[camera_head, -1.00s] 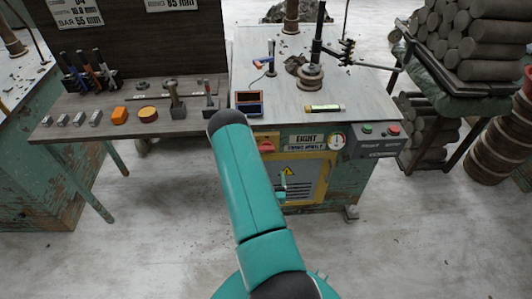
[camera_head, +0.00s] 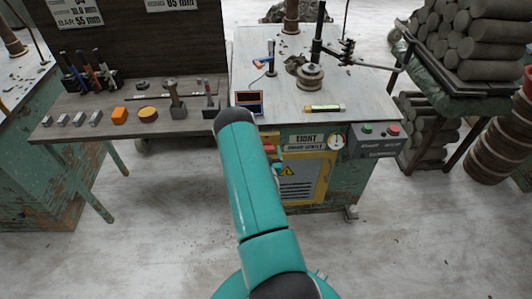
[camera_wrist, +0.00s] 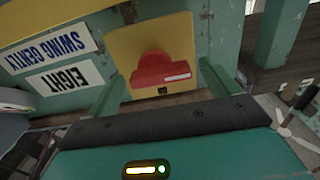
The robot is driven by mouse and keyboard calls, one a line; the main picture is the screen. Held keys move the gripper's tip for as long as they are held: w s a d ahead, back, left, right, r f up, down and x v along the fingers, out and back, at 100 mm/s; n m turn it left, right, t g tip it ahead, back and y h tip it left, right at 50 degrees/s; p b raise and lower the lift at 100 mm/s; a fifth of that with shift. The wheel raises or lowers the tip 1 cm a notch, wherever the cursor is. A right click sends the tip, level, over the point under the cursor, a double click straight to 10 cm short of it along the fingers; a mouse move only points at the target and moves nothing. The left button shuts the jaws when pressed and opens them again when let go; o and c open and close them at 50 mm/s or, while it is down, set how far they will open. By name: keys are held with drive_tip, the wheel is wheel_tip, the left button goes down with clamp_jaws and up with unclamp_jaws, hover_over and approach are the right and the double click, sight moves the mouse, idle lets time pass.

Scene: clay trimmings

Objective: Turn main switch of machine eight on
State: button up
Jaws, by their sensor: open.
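The main switch is a red knob (camera_wrist: 160,68) on a yellow plate (camera_wrist: 122,44), with a white mark near one end of its handle. In the head view the red switch (camera_head: 268,149) shows just right of my arm, on the front of the machine (camera_head: 345,188) labelled EIGHT (camera_head: 306,138). My gripper (camera_wrist: 161,86) is open, with one teal finger on either side of the knob in the wrist view. I cannot tell whether the fingers touch it. In the head view my arm hides most of the gripper.
A grey box with green and red buttons (camera_head: 379,141) and a round gauge (camera_head: 336,141) sit right of the switch. A yellow-framed panel (camera_head: 303,180) lies below. A wooden bench with tools (camera_head: 70,115) stands left. The floor in front is clear.

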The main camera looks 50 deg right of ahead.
drive_tip(key=shift+d, duration=0.1)
drive_tip(key=c, duration=1)
